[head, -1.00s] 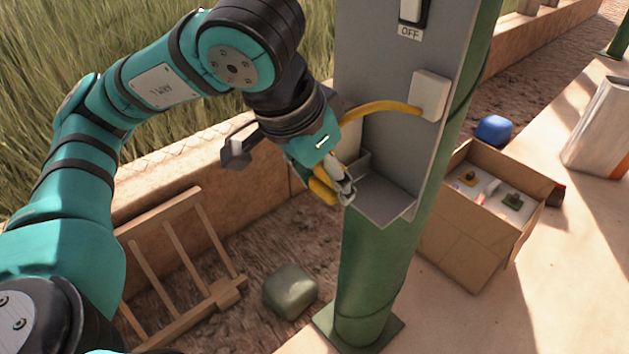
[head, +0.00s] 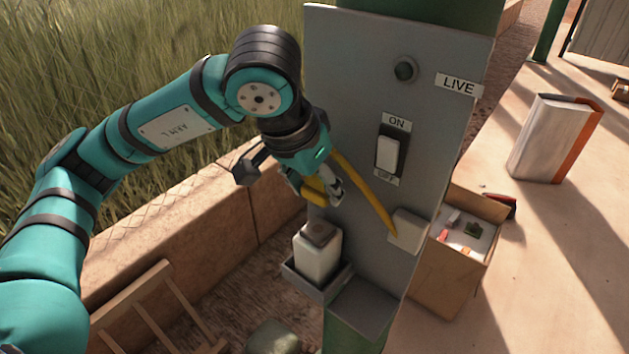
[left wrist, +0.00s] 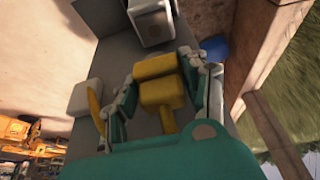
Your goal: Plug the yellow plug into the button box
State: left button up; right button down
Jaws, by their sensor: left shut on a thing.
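My left gripper (head: 326,193) is shut on the yellow plug (head: 313,190), in front of the grey panel's left side. In the left wrist view the plug (left wrist: 160,85) sits between both fingers. A yellow cord runs from it to a white block (head: 408,230) on the panel. A pale box with a brownish top (head: 318,250), apparently the button box, stands in a small grey tray below the gripper. The plug is above this box and apart from it. A pale box (left wrist: 152,22) also shows beyond the plug in the left wrist view. My right gripper is not in view.
The grey panel (head: 350,90) carries an ON/OFF switch (head: 388,152), a round dark button (head: 405,70) and a LIVE label. An empty grey shelf (head: 365,305) juts out below. A cardboard box (head: 450,275) stands to the right. A low wall (head: 200,235) runs at left.

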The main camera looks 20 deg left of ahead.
aim_at(312, 204)
pick_arm(q)
jog(key=shift+a+f, duration=0.1)
jog(key=shift+f, duration=0.25)
jog(key=shift+f+b, duration=0.5)
jog(key=shift+f, duration=0.05)
jog(key=shift+f+b, duration=0.4)
jog(key=shift+f, duration=0.45)
jog(key=shift+f+b, duration=0.5)
jog(key=shift+f, duration=0.6)
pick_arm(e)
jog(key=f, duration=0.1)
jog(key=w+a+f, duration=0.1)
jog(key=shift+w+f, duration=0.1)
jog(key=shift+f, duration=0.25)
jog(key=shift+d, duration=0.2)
pick_arm(q)
jog(key=shift+f, duration=0.1)
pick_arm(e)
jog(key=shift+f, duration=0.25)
pick_arm(q)
jog(key=shift+b, duration=0.45)
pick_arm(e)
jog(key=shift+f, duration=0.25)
